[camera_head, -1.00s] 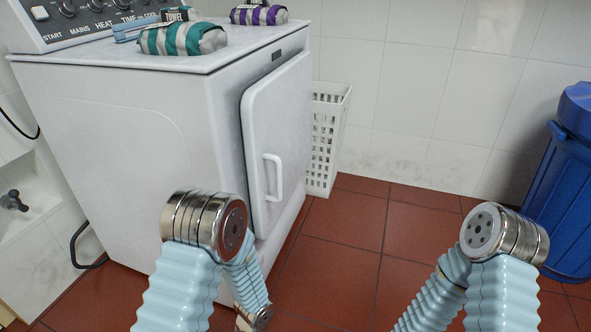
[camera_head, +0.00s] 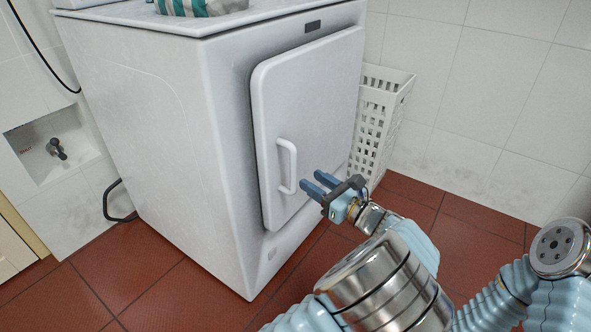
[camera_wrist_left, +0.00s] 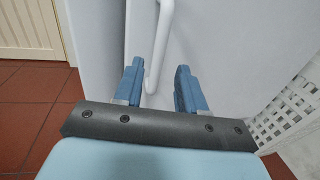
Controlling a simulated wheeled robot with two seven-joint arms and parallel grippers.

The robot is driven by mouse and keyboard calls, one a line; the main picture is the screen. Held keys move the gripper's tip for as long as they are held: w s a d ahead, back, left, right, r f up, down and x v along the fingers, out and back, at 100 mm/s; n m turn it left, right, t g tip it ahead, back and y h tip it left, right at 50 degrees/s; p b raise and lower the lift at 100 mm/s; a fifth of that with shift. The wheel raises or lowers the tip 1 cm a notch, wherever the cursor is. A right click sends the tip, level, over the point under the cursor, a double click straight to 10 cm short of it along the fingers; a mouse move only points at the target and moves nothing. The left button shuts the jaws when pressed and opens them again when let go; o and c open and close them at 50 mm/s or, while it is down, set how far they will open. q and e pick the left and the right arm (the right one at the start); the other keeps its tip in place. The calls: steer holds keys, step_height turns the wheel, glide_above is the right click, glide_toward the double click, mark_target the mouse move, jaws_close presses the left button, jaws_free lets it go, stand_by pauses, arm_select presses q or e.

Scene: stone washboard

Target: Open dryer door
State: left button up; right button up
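The white dryer (camera_head: 165,130) stands at the left of the head view. Its door (camera_head: 315,105) looks shut or nearly so, with a white vertical handle (camera_head: 287,166) near its left edge. My left gripper (camera_head: 312,184) is open and empty, just right of the handle's lower end, fingers pointing at the door. In the left wrist view the handle (camera_wrist_left: 160,45) comes down between the two blue fingers (camera_wrist_left: 158,88), nearer the left one; I cannot tell whether they touch it. My right gripper is out of view.
A white slatted basket (camera_head: 378,120) stands close to the dryer's right side by the tiled wall (camera_head: 480,90). A striped towel roll (camera_head: 200,5) lies on top of the dryer. The red tiled floor (camera_head: 150,295) in front is clear.

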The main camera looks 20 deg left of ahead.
mark_target(296, 171)
arm_select(q)
steer(key=x, duration=0.7)
steer(key=shift+w+a+b, duration=0.15)
steer(key=shift+a+b, duration=0.15)
steer(key=shift+a, duration=0.05)
jaws_close()
